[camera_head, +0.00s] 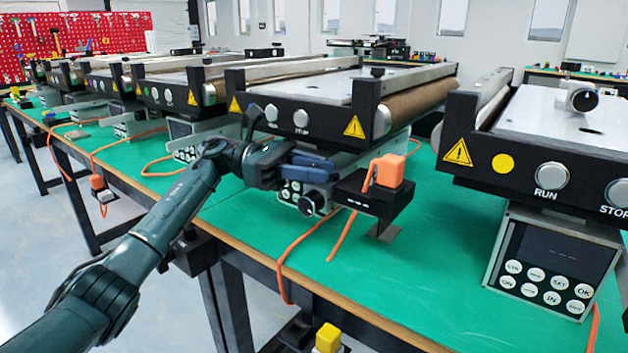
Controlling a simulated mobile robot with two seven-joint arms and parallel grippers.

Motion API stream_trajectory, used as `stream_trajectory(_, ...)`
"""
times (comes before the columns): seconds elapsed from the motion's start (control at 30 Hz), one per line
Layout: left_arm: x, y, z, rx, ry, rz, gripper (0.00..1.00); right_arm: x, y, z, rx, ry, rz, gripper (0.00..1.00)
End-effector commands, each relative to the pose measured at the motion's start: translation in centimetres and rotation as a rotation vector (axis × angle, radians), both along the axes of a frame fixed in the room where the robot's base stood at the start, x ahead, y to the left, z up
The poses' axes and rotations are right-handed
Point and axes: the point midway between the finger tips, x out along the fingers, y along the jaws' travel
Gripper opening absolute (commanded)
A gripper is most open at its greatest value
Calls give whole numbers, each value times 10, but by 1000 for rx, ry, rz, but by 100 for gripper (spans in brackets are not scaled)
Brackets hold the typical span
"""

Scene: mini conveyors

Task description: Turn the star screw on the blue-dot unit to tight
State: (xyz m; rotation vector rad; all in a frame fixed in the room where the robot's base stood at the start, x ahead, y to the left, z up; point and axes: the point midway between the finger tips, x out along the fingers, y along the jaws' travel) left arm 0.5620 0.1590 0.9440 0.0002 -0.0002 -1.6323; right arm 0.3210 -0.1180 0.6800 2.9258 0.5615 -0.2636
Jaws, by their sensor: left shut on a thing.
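My left gripper (316,168) reaches in from the left, under the front edge of the middle conveyor unit (385,92). Its dark blue fingers are shut on the star screw, which they hide; how far it is turned cannot be told. The spot left of this unit's buttons, where the yellow-dot unit (570,185) has its dot, is covered by my gripper, so the blue dot does not show. A black round knob (312,204) shows just below my fingers, beside the keypad. My right gripper is not in view.
An orange-topped black box (389,170) stands close to the right of my gripper, with orange cables hanging over the table edge. More conveyors stand in a row to the left.

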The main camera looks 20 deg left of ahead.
Motion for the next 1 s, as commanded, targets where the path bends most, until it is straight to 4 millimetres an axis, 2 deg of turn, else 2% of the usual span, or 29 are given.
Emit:
stream_trajectory(0.5,0,-1,0,-1,0,-23,1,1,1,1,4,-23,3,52)
stream_trajectory(0.53,0,-1,0,-1,0,-23,25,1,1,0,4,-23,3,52)
stream_trajectory(0.8,0,-1,0,0,0,-21,46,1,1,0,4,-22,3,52)
stream_trajectory(1.0,0,0,0,0,1,-20,46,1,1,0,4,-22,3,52)
